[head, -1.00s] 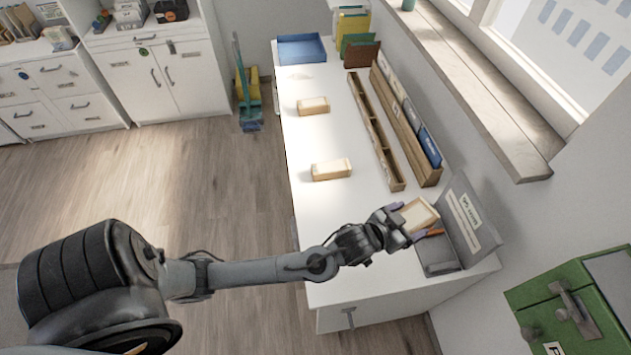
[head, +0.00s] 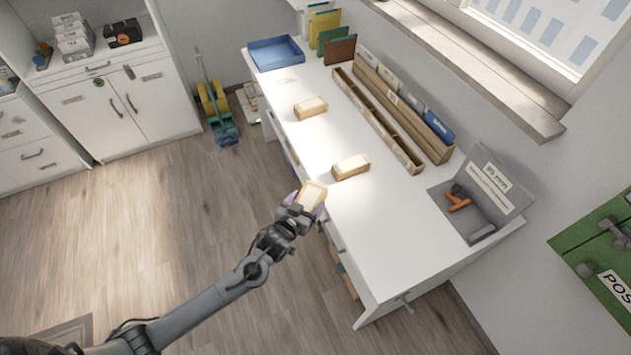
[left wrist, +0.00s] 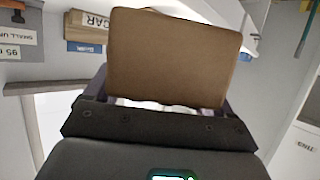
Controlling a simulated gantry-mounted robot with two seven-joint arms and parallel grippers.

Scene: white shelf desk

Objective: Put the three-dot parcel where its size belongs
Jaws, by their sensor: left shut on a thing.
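My left gripper (head: 304,203) is shut on a tan box-shaped parcel (head: 313,193). It holds the parcel at the left edge of the white desk, in front of its side. In the left wrist view the parcel (left wrist: 175,55) shows as a plain brown face between the fingers; no dots can be made out on it. Two similar parcels lie on the desk, one farther back (head: 310,108) and one nearer (head: 350,167); their dots are too small to tell. A grey gauge stand (head: 478,204) with a printed sign stands at the desk's near right. My right gripper is out of view.
An orange-handled tool (head: 458,202) lies in the gauge stand. A blue tray (head: 276,54) is at the desk's far end. Wooden divider racks (head: 375,115) run along the wall side. The near desktop is clear.

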